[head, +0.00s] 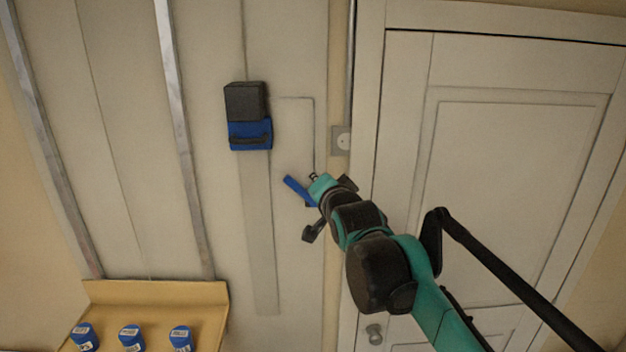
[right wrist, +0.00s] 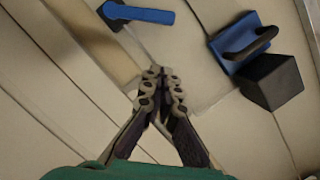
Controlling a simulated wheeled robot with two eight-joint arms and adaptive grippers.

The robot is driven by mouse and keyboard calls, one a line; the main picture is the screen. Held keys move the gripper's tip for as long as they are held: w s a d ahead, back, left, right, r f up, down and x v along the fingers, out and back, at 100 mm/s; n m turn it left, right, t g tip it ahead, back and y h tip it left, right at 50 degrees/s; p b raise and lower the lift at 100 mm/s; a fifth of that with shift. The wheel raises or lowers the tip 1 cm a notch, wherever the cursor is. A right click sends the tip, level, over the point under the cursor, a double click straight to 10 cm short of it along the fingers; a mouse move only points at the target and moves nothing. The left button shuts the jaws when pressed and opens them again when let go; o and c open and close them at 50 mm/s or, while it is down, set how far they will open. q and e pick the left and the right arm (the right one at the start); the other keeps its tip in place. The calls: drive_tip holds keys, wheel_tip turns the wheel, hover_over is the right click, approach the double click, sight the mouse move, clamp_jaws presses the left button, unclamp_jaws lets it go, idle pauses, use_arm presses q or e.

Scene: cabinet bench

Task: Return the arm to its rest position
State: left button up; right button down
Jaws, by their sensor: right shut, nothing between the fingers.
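My right arm, teal and black, reaches in from the lower right in the head view, up in front of the cabinet wall. The end of my right gripper (head: 314,180) is close to a blue lever handle (head: 297,190); its fingers are hard to make out there. In the right wrist view my right gripper (right wrist: 160,74) has its fingers together, with nothing between them. In that view the blue lever (right wrist: 150,14) on its black mount lies beyond the fingertips, visibly apart from them. My left gripper is in neither view.
A black box with a blue, handled part (head: 250,134) is fixed on the panel up and left of the gripper. A white door (head: 510,150) with a round knob (head: 374,333) is at right. A tan shelf (head: 155,293) at lower left holds several blue items.

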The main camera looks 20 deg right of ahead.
use_arm(q)
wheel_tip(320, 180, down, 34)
drive_tip(key=b, duration=3.3)
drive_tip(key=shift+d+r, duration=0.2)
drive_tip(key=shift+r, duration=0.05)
use_arm(e)
drive_tip(key=s+a+f+n+g, duration=0.1)
drive_tip(key=s+f+n+g, duration=0.2)
drive_tip(key=s+f, duration=0.6)
drive_tip(key=s+a+f+n+g+y, duration=0.1)
drive_tip(key=s+f, duration=0.8)
drive_tip(key=f, duration=2.6)
drive_tip(key=s+a+f+n+g, duration=0.2)
drive_tip(key=s+f+n+g, duration=0.3)
drive_tip(key=f, duration=1.8)
drive_tip(key=s+n, duration=0.2)
drive_tip(key=s, duration=0.2)
drive_tip(key=shift+a, duration=0.15)
